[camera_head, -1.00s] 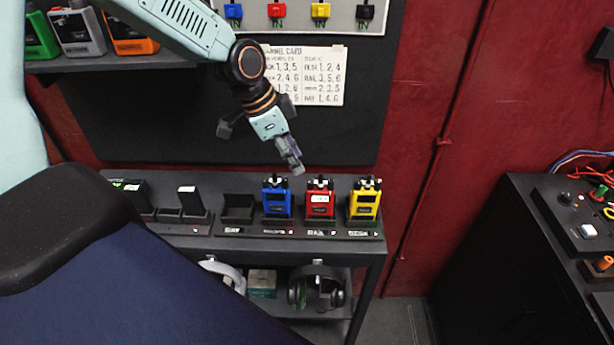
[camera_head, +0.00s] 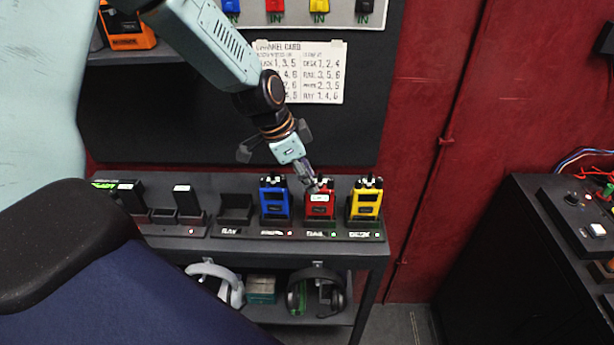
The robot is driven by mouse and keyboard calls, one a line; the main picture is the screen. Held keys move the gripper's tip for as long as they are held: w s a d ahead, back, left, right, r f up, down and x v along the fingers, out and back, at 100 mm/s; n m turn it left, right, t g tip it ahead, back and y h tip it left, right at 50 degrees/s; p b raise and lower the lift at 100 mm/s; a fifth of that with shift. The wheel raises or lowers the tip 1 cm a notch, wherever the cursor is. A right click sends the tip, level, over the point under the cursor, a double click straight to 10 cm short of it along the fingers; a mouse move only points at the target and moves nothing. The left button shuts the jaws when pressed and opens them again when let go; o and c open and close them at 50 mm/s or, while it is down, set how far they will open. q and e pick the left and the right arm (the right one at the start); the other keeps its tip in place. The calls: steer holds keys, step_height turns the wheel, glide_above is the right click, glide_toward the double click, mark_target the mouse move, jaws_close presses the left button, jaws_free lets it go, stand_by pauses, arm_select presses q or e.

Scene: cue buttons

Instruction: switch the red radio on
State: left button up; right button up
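The red radio (camera_head: 319,207) stands upright in the charger rack (camera_head: 262,234), between the blue radio (camera_head: 274,205) and the yellow radio (camera_head: 365,205). A small light (camera_head: 333,234) on the rack in front of the red radio looks green. My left gripper (camera_head: 313,184) comes down from the upper left, its fingers together in one narrow tip, holding nothing. The tip is at the top of the red radio, by its knobs, and hides part of them. Whether it touches cannot be told. My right gripper is not in view.
An empty slot (camera_head: 236,208) and dark units (camera_head: 187,201) are left of the blue radio. A channel card (camera_head: 325,75) hangs behind. Headsets (camera_head: 316,290) lie on the shelf below. A dark console (camera_head: 560,225) stands at the right.

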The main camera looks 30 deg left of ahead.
arm_select(q)
steer(key=shift+a, duration=0.15)
steer(key=shift+c, duration=0.4)
steer(key=shift+d, duration=0.2)
steer(key=c, duration=0.4)
steer(key=shift+c, duration=1.1)
jaws_close()
